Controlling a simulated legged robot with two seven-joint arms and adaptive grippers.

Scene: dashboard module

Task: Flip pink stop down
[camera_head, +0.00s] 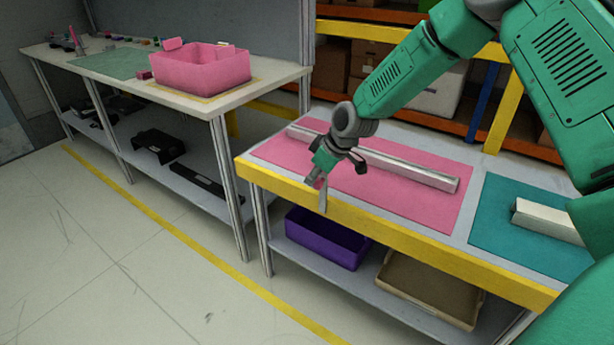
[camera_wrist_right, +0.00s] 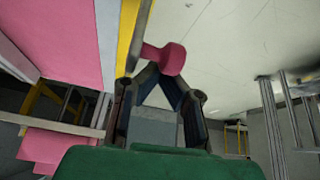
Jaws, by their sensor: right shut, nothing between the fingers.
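The pink stop (camera_wrist_right: 172,58) shows in the right wrist view as a dark pink knob with a short stem, sticking out from the yellow edge of the table. In the head view I cannot make it out. My right gripper (camera_wrist_right: 157,74) is shut and empty, with its fingertips right at the near side of the knob; I cannot tell whether they touch it. In the head view the right gripper (camera_head: 318,180) points down at the front yellow edge (camera_head: 375,226) of the table. My left gripper is not in view.
A long metal bar (camera_head: 400,168) lies on the pink mat (camera_head: 418,205) behind my gripper. A teal mat (camera_head: 500,220) with a white block (camera_head: 545,220) is to the right. A purple bin (camera_head: 325,243) and a brown tray (camera_head: 425,295) sit on the shelf below. The floor in front is clear.

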